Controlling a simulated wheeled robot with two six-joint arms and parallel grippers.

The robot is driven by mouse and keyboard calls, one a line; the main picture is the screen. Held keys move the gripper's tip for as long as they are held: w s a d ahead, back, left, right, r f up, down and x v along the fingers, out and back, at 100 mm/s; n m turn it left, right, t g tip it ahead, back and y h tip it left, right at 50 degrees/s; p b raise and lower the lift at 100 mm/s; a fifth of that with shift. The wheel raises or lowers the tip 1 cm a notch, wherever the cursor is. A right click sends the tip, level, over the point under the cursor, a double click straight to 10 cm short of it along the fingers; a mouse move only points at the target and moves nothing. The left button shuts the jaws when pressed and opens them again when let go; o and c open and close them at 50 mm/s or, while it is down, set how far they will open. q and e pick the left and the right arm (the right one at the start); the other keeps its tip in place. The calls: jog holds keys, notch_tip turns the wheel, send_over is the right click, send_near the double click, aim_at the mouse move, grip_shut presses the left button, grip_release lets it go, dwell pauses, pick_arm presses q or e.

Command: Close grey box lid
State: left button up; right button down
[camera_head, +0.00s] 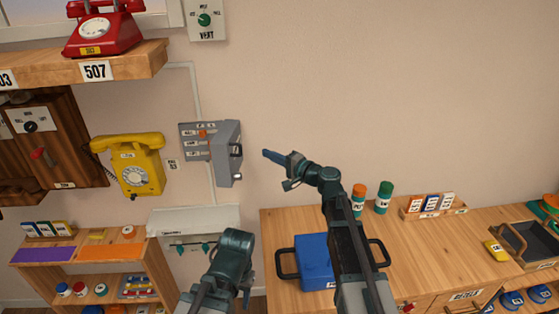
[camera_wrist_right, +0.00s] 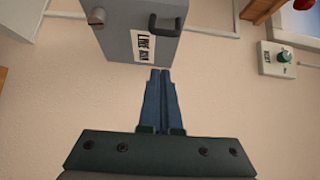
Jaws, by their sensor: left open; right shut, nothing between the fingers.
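The grey box (camera_head: 197,147) is on the wall, with a labelled panel and a small orange switch showing on its front. Its grey lid (camera_head: 229,165) stands out from the wall at the box's right side, so the box is open. The lid, with a dark handle and a label, shows at the top of the right wrist view (camera_wrist_right: 125,40). My right gripper (camera_head: 267,154) is shut and empty, a little right of the lid, its blue fingertips (camera_wrist_right: 161,72) pointing toward the lid's edge. My left gripper (camera_head: 247,288) is low, well below the box; its fingers are mostly hidden.
A yellow phone (camera_head: 130,165) hangs left of the box. A white panel (camera_head: 195,220) is below it. A wooden counter (camera_head: 430,240) on the right holds a blue case (camera_head: 313,260) and bottles. A shelf with a red phone (camera_head: 103,28) is upper left. Wall right of the box is bare.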

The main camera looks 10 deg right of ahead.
jog(key=w+a, duration=0.2)
jog(key=a, duration=0.4)
jog(key=shift+f, duration=0.1)
